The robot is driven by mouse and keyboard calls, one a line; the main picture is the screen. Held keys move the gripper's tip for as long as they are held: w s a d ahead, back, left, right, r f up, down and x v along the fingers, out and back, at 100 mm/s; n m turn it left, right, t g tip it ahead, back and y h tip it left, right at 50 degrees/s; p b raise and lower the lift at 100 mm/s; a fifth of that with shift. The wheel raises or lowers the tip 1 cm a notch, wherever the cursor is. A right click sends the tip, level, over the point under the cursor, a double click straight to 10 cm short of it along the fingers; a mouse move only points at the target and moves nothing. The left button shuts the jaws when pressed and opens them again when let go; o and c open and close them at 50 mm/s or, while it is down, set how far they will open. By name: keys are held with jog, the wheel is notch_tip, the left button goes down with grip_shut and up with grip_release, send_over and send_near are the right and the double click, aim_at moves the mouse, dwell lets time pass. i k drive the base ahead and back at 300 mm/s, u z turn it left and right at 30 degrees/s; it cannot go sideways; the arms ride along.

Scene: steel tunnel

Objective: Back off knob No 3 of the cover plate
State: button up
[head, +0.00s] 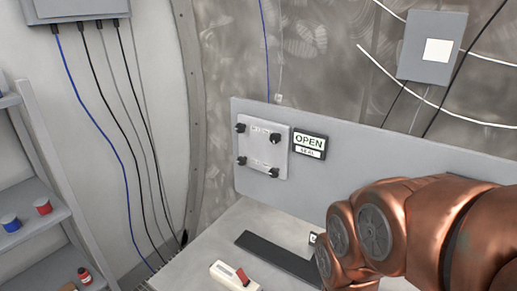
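The cover plate (263,149) is a light grey square on an upright grey panel (360,165). A dark knob sits at each corner: upper left knob (240,127), upper right knob (274,139), lower left knob (241,160) and lower right knob (274,170). Markings on the plate are too small to read, so I cannot tell which knob is No 3. My copper-coloured arm fills the lower right, in front of the panel's right part. My gripper is not visible, and nothing touches the plate.
A sign reading OPEN (309,142) is beside the plate. Below, a bench (225,238) holds a dark strip (278,259) and a white box with a red part (234,276). Shelves (35,215) with small cans stand left. Cables hang on the wall, near a grey box (432,47).

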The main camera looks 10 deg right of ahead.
aim_at(274, 172)
jog(key=z, duration=0.05)
jog(key=k, duration=1.05)
jog(key=u, duration=1)
jog(key=i, duration=0.7)
